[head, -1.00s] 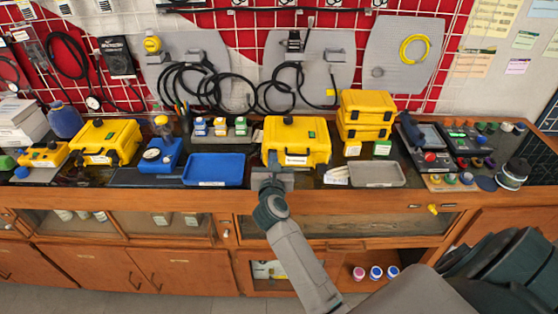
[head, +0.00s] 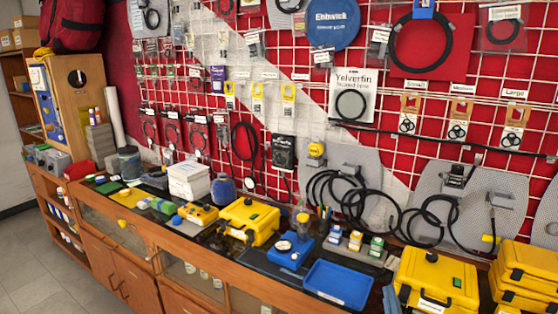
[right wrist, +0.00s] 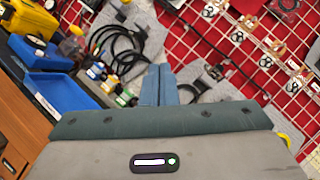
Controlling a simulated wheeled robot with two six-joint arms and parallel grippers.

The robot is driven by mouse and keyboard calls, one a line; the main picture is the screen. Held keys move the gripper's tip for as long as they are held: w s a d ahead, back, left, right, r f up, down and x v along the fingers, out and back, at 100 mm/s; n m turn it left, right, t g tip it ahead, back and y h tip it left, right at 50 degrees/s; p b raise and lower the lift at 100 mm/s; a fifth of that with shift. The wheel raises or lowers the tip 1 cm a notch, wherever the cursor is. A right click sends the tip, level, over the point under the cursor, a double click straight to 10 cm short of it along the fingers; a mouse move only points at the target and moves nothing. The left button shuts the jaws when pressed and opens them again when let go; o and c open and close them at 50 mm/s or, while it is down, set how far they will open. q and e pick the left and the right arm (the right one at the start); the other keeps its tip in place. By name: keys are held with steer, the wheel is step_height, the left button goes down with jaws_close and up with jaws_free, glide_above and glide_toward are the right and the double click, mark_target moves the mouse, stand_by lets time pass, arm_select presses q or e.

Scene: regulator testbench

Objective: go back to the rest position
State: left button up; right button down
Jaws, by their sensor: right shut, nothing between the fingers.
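My right gripper (right wrist: 158,85) shows in the right wrist view. Its two blue-grey fingers are together with nothing between them. Past the fingertips are the grey panel with black hoses and the red wall with a white grid. The gripper body fills the lower part of that view. My left gripper is in neither view.
The bench holds a yellow case (head: 249,222), a blue tray (head: 338,284) and a larger yellow case (head: 436,279) at lower right. The blue tray also shows at left in the right wrist view (right wrist: 60,95). Aisle floor (head: 35,260) is clear at lower left.

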steer(key=s+a+f+n+g+y, duration=0.45)
steer(key=s+n, duration=0.25)
steer(key=n, duration=0.4)
steer(key=s+a+f+n+g+y, duration=0.4)
steer(key=s+a+f+n+g, duration=0.15)
steer(key=n, duration=0.55)
steer(key=s+d+f+n+g+h, duration=0.35)
steer(key=s+d, duration=0.25)
steer(key=s, duration=0.3)
steer(key=s+d+f+n+g+h, duration=0.3)
steer(key=s+d+f+g+h, duration=0.15)
steer(key=s, duration=0.45)
steer(key=s+d+f+g+b, duration=0.1)
steer(key=d+f+b, duration=0.1)
steer(key=f, duration=1.6)
steer(key=d+f+b, duration=0.2)
steer(key=f, duration=1.7)
steer(key=s+f+g+b, duration=0.1)
steer(key=s+f+b, duration=0.2)
steer(key=s+f, duration=1.5)
step_height(320, 180, down, 2)
steer(key=shift+d+f+m, duration=0.1)
steer(key=shift+d+m, duration=0.2)
steer(key=shift+m, duration=0.05)
